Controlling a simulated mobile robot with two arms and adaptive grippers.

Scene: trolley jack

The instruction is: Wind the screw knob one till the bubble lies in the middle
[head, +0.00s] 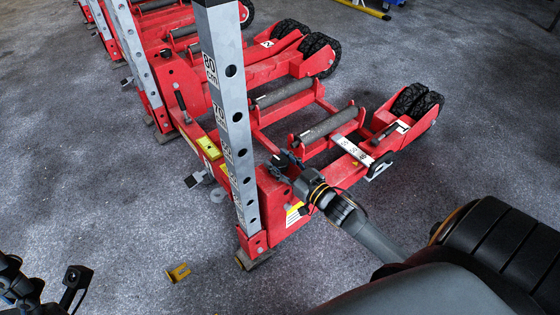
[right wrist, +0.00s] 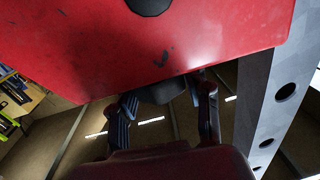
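The red trolley jack (head: 272,205) stands on the grey floor with its upright scale post (head: 232,120). A small yellow piece (head: 209,148), perhaps the level, sits behind the post; no bubble can be made out. My right gripper (head: 285,165) is at the red frame beside the post. In the right wrist view a dark round knob (right wrist: 165,90) hangs under the red plate (right wrist: 190,35), between the parted fingers of the right gripper (right wrist: 165,100); whether they touch it is unclear. My left gripper (head: 45,275) is low at the left, fingers apart, away from the jack.
More red jacks (head: 170,75) stand in a row behind, at the upper left. A yellow bracket (head: 178,272) lies on the floor before the post. Rollers (head: 330,124) and black wheels (head: 416,102) extend to the right.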

